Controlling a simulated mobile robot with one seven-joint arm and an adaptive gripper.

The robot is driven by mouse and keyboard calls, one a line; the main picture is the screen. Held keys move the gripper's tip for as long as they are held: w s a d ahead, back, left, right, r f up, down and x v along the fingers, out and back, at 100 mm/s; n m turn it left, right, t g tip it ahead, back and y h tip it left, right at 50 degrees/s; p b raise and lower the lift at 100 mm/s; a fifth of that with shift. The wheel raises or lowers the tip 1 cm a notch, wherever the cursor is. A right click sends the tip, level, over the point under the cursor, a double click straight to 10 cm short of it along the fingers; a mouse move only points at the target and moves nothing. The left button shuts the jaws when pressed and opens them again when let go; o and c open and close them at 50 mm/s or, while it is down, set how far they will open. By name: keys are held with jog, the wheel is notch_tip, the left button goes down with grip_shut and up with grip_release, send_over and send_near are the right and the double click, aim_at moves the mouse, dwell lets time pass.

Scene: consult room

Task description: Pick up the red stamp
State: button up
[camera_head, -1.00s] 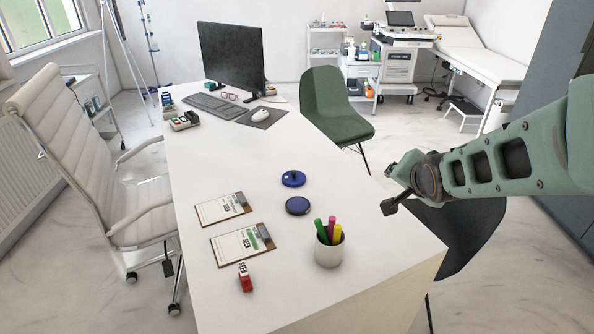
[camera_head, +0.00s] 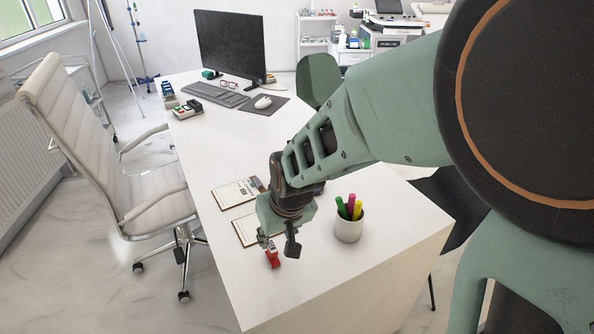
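The red stamp (camera_head: 272,259) stands on the white desk (camera_head: 330,275) near its front left edge, partly covered by my gripper in the head view. My gripper (camera_head: 278,247) points down over the desk at the stamp. Its two fingers are spread apart, one left of the stamp's top and one to the right. I cannot tell from this angle whether either finger touches the stamp.
Two clipboards, one behind (camera_head: 238,193) and one nearer (camera_head: 243,230), lie beside my gripper. A white cup of markers (camera_head: 349,226) stands to the right. A monitor (camera_head: 231,46) and keyboard (camera_head: 219,94) are farther back. My arm hides the round blue items.

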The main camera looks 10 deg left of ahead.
aim_at(272, 246)
jog(key=x, duration=0.4)
jog(key=shift+w+f, duration=0.15)
jog(key=shift+f, duration=0.05)
jog(key=shift+a+b+x, duration=0.15)
jog(key=shift+b+x, duration=0.1)
jog(key=shift+x, duration=1.1)
jog(key=shift+a+b+x, duration=0.15)
jog(key=shift+b+x, duration=0.1)
jog(key=shift+x, duration=1.1)
jog(key=shift+r, duration=0.1)
grip_shut()
